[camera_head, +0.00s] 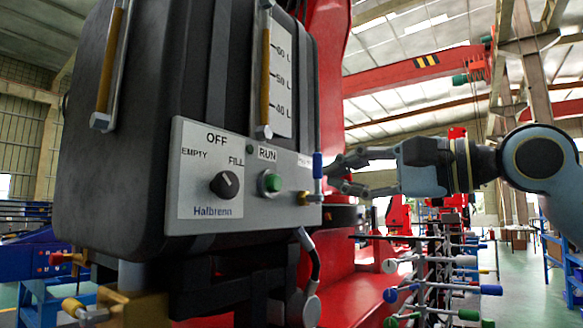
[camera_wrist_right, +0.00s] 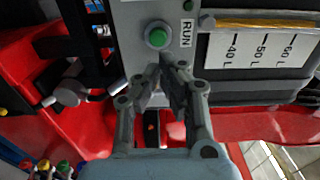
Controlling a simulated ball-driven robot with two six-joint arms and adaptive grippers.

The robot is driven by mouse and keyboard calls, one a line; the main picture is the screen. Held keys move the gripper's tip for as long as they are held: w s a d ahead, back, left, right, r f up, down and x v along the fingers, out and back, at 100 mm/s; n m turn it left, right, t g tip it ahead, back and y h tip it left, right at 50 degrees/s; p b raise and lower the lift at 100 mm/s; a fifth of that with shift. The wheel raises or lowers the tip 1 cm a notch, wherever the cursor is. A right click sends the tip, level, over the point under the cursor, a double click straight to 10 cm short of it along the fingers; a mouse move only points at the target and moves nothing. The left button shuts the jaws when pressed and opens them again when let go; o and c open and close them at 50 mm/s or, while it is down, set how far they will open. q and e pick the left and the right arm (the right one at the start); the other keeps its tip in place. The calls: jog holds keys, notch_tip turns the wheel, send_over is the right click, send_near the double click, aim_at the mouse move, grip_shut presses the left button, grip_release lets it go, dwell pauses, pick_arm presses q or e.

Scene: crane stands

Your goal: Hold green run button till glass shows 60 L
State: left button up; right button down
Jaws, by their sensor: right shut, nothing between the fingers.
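The green run button (camera_head: 270,182) sits in a grey ring on the tank's control panel, under the RUN label; it also shows in the right wrist view (camera_wrist_right: 157,38). The sight glass (camera_head: 265,75) has an amber column beside a scale marked 40, 50 and 60 L. The amber appears to extend past the 60 L mark in both views; the angle is oblique. The black knob (camera_head: 224,185) appears to point toward FILL. My right gripper (camera_wrist_right: 163,75) is shut and empty, its tips just short of the button in the wrist view. My left gripper is out of view.
A second amber sight glass (camera_head: 110,60) is on the tank's left. A blue-handled valve (camera_head: 317,166) stands at the panel's right edge, near my right gripper. A rack with coloured pegs (camera_head: 430,275) stands below my right arm. Green floor is open at the right.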

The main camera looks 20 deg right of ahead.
aim_at(278, 182)
jog(key=p+x, duration=0.4)
jog(key=x, duration=0.5)
jog(key=shift+r, duration=0.1)
jog(key=shift+a, duration=0.1)
jog(key=shift+w+a+b, duration=0.15)
jog(key=shift+w+b, duration=0.1)
jog(key=shift+b, duration=0.2)
jog(key=shift+w+a+b, duration=0.25)
jog(key=shift+w+b, duration=0.05)
jog(key=shift+b, duration=0.05)
jog(key=shift+w, duration=0.15)
dwell(0.7)
